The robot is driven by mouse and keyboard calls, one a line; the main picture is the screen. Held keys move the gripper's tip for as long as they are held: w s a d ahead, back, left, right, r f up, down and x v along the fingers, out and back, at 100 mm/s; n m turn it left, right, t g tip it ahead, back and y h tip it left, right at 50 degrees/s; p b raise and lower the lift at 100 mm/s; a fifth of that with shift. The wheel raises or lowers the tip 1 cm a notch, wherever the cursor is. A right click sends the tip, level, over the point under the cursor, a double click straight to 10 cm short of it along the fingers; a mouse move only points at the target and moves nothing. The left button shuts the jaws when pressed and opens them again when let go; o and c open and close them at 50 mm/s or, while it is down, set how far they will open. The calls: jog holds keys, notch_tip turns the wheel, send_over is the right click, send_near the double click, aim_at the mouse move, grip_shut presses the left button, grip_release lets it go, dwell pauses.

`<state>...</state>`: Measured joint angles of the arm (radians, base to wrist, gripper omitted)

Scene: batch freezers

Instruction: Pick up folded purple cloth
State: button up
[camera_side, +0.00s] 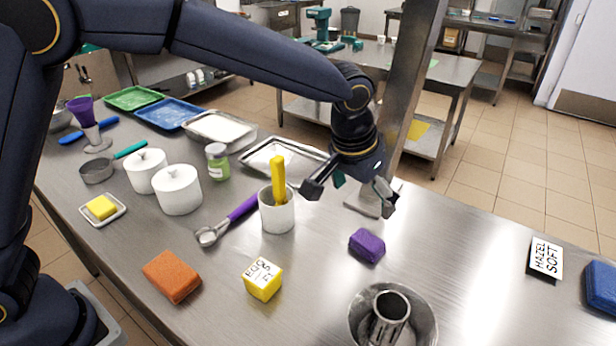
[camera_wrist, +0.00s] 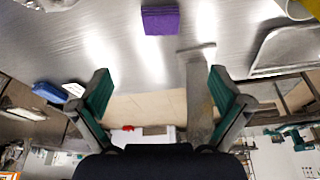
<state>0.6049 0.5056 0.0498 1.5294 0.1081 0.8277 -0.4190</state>
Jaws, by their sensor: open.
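The folded purple cloth (camera_side: 367,245) lies on the steel table, right of the white cup in the side view. It also shows at the top middle of the wrist view (camera_wrist: 160,20), flat and apart from the fingers. My gripper (camera_side: 350,190) is above the table, behind and higher than the cloth in the side view. In the wrist view its two green-padded fingers (camera_wrist: 160,85) are spread wide with nothing between them.
A white cup (camera_side: 277,212) with a yellow handle stands left of the cloth. A metal bowl (camera_side: 427,322) with a cylinder is in front. A steel post (camera_side: 412,90) rises close behind my gripper. A yellow block (camera_side: 262,284) and orange sponge (camera_side: 171,277) lie front left.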

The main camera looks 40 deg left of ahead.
send_over(368, 241)
jog(key=s, duration=0.2)
jog(key=f, duration=0.9)
jog(key=shift+w+a+f, duration=0.25)
jog(key=shift+f, duration=0.1)
jog(key=shift+x, duration=2.75)
jog(key=shift+s, duration=0.1)
jog(key=shift+c, duration=0.4)
jog(key=c, duration=1.1)
jog(key=shift+r, duration=0.1)
